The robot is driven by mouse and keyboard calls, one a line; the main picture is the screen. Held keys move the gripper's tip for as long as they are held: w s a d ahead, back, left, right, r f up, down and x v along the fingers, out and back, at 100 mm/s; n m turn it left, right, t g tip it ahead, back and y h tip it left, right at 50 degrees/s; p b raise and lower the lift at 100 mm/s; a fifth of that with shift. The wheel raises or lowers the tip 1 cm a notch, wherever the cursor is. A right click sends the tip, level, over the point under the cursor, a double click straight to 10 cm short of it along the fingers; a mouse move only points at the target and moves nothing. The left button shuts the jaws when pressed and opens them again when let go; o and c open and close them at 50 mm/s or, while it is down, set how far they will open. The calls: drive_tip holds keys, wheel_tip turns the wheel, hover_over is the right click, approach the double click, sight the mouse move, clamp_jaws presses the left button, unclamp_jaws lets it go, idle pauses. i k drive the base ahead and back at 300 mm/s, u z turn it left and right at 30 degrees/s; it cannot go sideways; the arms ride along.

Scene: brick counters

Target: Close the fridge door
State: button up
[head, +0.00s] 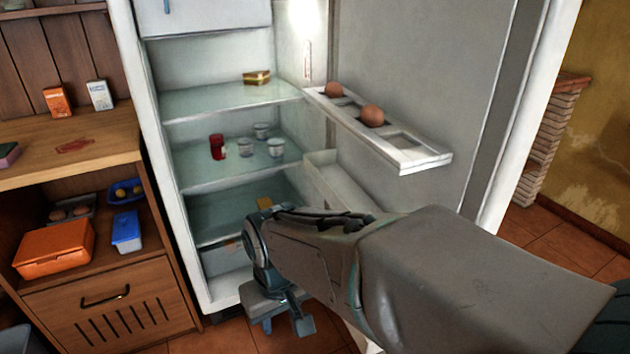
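The fridge (165,180) stands open in the middle of the head view, with its lit inside and glass shelves showing. Its door (430,85) is swung wide out to the right, its inner side facing me. The door bears an egg rack (400,150) with two brown eggs and a lower bin (335,182). My gripper (285,325) hangs low in front of the fridge opening, left of the door and apart from its visible part. Its two fingers look spread, with nothing seen between them. My arm hides the lower part of the door.
On the fridge shelves are a yellow packet (257,77), a red jar (217,146) and several small glasses. A wooden counter (110,150) with boxes stands at the left. A brick pillar (548,140) rises beyond the door. Tiled floor (590,238) lies open at the right.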

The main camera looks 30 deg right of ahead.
sight(463, 89)
drive_tip(key=u, duration=2)
drive_tip(key=k, duration=2.2)
drive_tip(key=z, duration=1.7)
drive_tip(key=k, duration=0.35)
drive_tip(key=u, duration=0.65)
drive_tip(key=i, duration=0.45)
drive_tip(key=z, duration=0.5)
